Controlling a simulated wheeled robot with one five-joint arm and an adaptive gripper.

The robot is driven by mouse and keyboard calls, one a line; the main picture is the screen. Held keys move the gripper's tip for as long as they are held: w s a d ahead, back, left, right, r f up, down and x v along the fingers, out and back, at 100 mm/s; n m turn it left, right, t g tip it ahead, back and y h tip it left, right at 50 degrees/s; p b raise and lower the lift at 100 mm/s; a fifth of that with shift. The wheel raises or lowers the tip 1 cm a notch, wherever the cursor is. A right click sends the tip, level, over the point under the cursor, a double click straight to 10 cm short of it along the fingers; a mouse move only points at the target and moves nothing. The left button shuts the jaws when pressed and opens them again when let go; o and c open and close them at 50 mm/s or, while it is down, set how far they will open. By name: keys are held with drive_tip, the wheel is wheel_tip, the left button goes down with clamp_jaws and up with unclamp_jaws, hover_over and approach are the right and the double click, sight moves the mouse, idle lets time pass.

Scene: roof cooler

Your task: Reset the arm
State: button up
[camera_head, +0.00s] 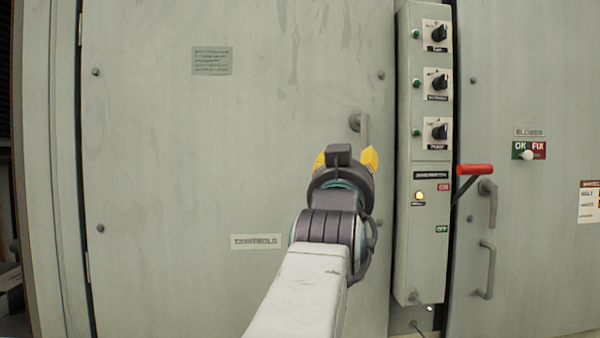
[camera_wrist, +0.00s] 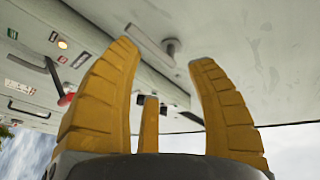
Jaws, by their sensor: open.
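My gripper (camera_head: 345,158) is raised in front of the large grey-green cabinet door marked as controls, just left of the switch box. Its yellow fingers show at both sides of the dark wrist in the head view. The door handle (camera_head: 363,127) is just behind and to the right of the fingertips. It also shows between the fingers in the wrist view (camera_wrist: 172,47). I cannot tell how far the fingers are from it.
A narrow switch box (camera_head: 424,270) with three black knobs and green lamps is to the right. A red-handled lever (camera_head: 474,170) sticks out at its side beside a lit yellow lamp (camera_head: 420,196). The right door has a handle (camera_head: 487,270). The left door area is clear.

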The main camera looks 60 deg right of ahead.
idle(0.3)
drive_tip(key=w+a+f+n+t+y+p, duration=0.2)
drive_tip(key=w+a+f+n+y+p, duration=0.15)
drive_tip(key=w, duration=0.25)
drive_tip(key=w+a+f+n+t+y+p, duration=0.2)
drive_tip(key=w+f+y, duration=0.15)
drive_tip(key=w, duration=0.25)
drive_tip(key=w+a+f+n+y+p, duration=0.55)
drive_tip(key=a+f, duration=0.35)
drive_tip(key=a, duration=0.4)
drive_tip(key=s+a+f+n+g+y+p, duration=0.3)
drive_tip(key=s+a+f+n+y+p, duration=0.1)
drive_tip(key=a, duration=0.6)
drive_tip(key=s+a+f+n+g+y+p, duration=0.3)
drive_tip(key=s+a+f, duration=0.3)
drive_tip(key=a+f, duration=0.2)
drive_tip(key=shift+s+a+f+n+y+p, duration=0.25)
drive_tip(key=shift+s+a+n+y+p, duration=0.15)
drive_tip(key=shift+a+n, duration=0.65)
drive_tip(key=shift+a, duration=0.15)
